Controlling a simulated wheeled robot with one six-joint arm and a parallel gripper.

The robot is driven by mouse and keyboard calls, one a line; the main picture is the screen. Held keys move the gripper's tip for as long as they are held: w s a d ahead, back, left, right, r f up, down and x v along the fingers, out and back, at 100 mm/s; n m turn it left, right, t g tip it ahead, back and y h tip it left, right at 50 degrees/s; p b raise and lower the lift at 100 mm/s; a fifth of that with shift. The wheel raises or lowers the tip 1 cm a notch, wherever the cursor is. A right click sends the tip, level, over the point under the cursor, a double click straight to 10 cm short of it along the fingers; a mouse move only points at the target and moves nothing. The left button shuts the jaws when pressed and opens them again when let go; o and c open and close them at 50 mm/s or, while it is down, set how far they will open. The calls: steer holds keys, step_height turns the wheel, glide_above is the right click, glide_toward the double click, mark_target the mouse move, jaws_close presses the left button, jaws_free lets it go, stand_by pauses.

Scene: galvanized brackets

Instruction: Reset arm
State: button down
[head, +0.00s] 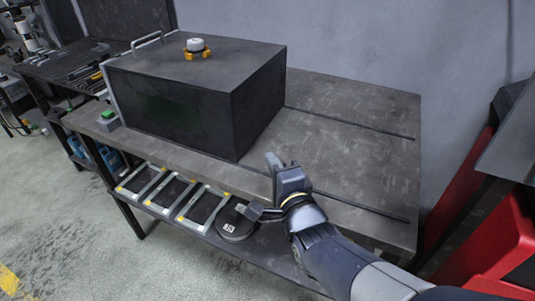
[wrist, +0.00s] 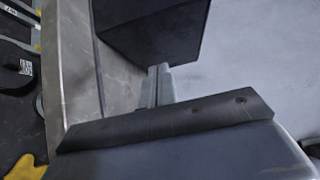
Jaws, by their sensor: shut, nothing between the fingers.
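My gripper (head: 273,162) is held above the front part of the dark workbench (head: 360,150), to the right of a large dark metal box (head: 190,105). Its fingers are shut with nothing between them. In the wrist view the closed fingers (wrist: 158,84) point toward the dark box (wrist: 150,30), and they look apart from it. My arm reaches in from the lower right of the head view. No bracket is in my gripper.
Several framed trays (head: 170,192) and a round black disc (head: 234,222) sit on the lower shelf. Red equipment (head: 480,245) stands right. The bench's right half is clear.

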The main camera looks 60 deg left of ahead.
steer(key=shift+d, duration=0.3)
steer(key=shift+a, duration=0.1)
